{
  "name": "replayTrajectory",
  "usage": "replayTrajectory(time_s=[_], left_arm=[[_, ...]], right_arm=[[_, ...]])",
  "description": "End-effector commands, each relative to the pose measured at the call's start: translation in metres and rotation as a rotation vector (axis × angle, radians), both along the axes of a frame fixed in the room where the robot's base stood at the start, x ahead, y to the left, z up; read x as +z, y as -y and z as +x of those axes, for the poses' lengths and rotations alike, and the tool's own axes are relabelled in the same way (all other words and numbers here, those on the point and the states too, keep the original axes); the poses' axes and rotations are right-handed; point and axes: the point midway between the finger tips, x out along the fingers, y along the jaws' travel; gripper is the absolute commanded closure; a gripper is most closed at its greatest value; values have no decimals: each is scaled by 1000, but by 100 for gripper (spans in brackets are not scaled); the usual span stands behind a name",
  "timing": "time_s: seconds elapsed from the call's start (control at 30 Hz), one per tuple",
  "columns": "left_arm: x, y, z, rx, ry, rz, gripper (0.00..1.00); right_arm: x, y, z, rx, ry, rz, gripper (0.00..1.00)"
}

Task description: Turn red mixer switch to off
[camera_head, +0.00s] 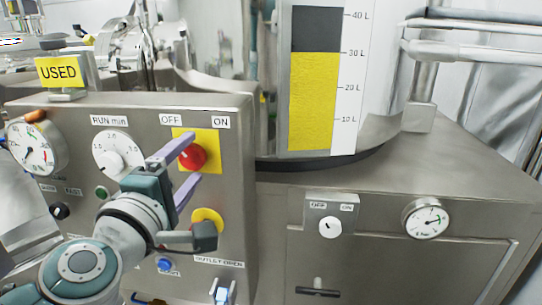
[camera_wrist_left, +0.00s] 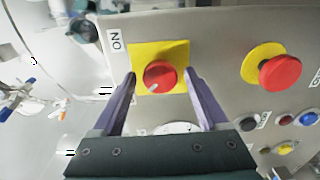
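The red mixer switch (camera_head: 193,156) is a round red knob on a yellow square plate, below the OFF and ON labels on the steel panel. In the left wrist view the switch (camera_wrist_left: 160,76) has a small pale mark near its lower-left edge, away from the ON label (camera_wrist_left: 116,41); the OFF label is not visible there. My left gripper (camera_head: 194,159) is open, with its purple fingers on either side of the switch. In the left wrist view the left gripper (camera_wrist_left: 160,75) shows gaps beside the knob. My right gripper is not in view.
A red-and-yellow emergency button (camera_head: 208,222) sits just below the switch, partly behind my arm. A RUN min dial (camera_head: 113,150) is to the left. A smaller OFF/ON switch (camera_head: 330,227) and a gauge (camera_head: 425,218) are on the right panel.

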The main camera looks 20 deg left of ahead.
Motion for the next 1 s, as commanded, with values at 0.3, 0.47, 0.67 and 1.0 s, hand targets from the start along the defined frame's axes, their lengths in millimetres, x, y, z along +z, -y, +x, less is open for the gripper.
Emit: replayTrajectory(time_s=[0.3, 0.47, 0.67, 1.0], left_arm=[[0, 0, -1, 0, 0, 2, 16], [-1, 4, -16, -1, -2, 1, 16], [-2, 13, -53, 0, -3, 1, 16], [-1, 23, -94, 0, 0, 2, 16]], right_arm=[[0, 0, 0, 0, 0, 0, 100], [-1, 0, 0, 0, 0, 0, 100], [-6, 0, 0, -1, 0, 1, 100], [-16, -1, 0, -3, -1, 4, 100]])
